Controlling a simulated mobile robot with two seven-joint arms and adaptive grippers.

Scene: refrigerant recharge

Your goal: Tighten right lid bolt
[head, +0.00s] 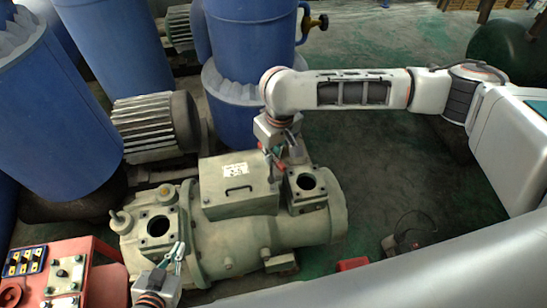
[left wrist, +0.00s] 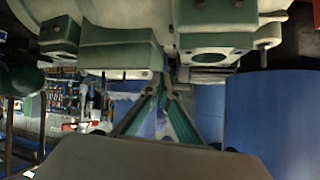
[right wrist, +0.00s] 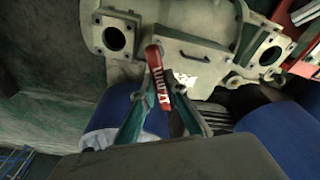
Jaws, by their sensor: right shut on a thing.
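The grey-green compressor (head: 250,235) lies on the floor, with a box-shaped lid (head: 210,185) on top carrying a handle and a white label. The lid also shows in the right wrist view (right wrist: 205,58). My right gripper (head: 270,150) is just above the lid's far right edge, shut on a red-handled tool (right wrist: 156,75) with pale lettering. The tool's working end and the right lid bolt cannot be made out. My left gripper (head: 178,255) is near the compressor's left flanged port, holding nothing visible; its fingertips look close together in the left wrist view (left wrist: 163,88).
Flanged ports (head: 157,227) and (head: 305,182) flank the lid. Blue tanks (head: 245,45) and a finned motor (head: 150,125) stand behind.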

